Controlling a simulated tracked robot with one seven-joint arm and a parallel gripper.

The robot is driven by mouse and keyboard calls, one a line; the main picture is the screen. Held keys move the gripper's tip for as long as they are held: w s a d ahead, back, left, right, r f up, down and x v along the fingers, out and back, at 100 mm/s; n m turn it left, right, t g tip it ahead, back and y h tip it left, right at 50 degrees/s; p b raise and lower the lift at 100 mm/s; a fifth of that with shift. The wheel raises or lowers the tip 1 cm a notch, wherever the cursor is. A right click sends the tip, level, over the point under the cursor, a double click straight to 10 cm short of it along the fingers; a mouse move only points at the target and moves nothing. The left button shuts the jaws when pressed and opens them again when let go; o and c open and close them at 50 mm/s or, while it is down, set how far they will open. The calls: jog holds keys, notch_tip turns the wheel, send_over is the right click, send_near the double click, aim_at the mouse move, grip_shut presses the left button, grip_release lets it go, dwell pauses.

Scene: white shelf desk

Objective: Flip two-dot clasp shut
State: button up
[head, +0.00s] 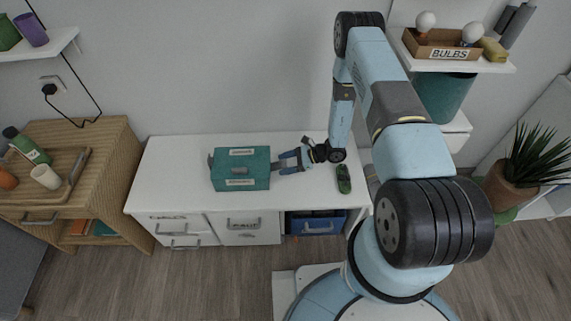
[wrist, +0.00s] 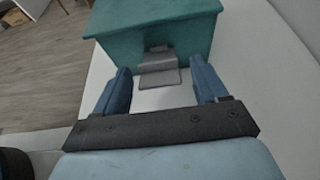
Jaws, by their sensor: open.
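A teal box (head: 241,170) with pale labels sits on the white desk. It also fills the top of the wrist view (wrist: 150,22). A grey clasp (wrist: 158,70) hangs on the box side facing my gripper and sticks outward from the wall. Its dots cannot be made out. Another grey piece (head: 211,161) shows at the box's left end in the head view. My gripper (head: 280,160) is at the box's right end, with its blue fingers (wrist: 162,88) open and empty. The clasp lies between and just beyond the fingertips, apart from both as far as I can see.
A dark green object (head: 343,179) lies on the white desk (head: 165,165) right of my gripper. The desk left of the box is clear. A shelf (head: 460,66) with a bulb box (head: 436,46) is at the upper right. A wooden cabinet (head: 118,165) stands left.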

grip_shut()
dwell(0.8)
